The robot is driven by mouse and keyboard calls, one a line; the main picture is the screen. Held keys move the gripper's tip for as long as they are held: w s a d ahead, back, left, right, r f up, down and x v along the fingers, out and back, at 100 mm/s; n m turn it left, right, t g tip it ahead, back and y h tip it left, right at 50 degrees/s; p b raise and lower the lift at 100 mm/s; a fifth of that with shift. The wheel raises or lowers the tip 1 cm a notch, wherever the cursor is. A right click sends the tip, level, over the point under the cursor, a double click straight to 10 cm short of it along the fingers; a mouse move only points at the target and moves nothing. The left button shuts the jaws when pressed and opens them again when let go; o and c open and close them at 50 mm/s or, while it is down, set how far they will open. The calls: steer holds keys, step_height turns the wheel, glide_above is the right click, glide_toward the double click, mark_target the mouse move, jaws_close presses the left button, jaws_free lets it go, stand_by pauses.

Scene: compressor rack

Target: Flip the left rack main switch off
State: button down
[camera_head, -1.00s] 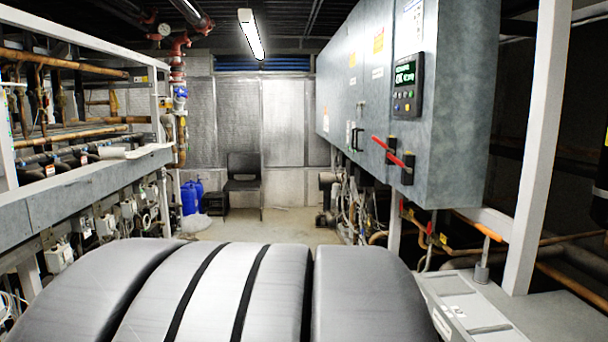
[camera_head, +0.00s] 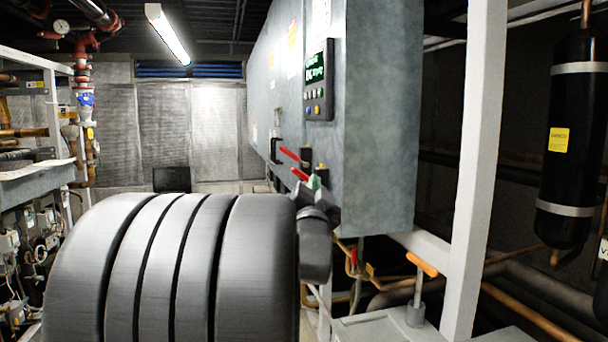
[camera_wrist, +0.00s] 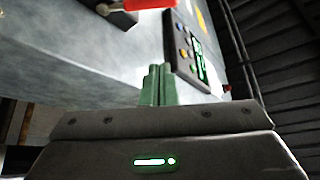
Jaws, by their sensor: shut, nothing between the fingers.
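Two red switch handles stick out from the side of the grey cabinet in the head view: a farther, left one (camera_head: 289,154) and a nearer, right one (camera_head: 300,174). Both point up and to the left there. My gripper (camera_head: 314,181) is just below and beside the nearer handle, its green fingers shut and empty. In the wrist view the shut fingers (camera_wrist: 157,85) point at the grey cabinet face. A red handle (camera_wrist: 150,3) on a black base shows at the top edge of that view, apart from the fingers and partly cut off.
The grey cabinet (camera_head: 380,120) carries a dark control panel (camera_head: 319,80) above the handles; the panel also shows in the wrist view (camera_wrist: 188,50). A white post (camera_head: 475,150) stands to the right. An orange-handled valve (camera_head: 422,264) is low in front of it.

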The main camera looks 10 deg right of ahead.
mark_target(305, 176)
steer(key=p+x, duration=0.3)
steer(key=x, duration=0.7)
steer(key=a+f, duration=0.1)
steer(key=a+f+p, duration=0.1)
steer(key=f, duration=0.1)
steer(key=shift+w+a+f, duration=0.2)
steer(key=shift+w, duration=0.2)
steer(key=shift+f, duration=0.1)
steer(key=shift+a+f+n+y+b, duration=0.1)
steer(key=shift+n+y+b, duration=0.3)
steer(key=shift+b, duration=0.4)
steer(key=shift+f+n+t+b, duration=0.1)
steer(key=shift+n+t+b, duration=0.25)
steer(key=shift+b, duration=0.3)
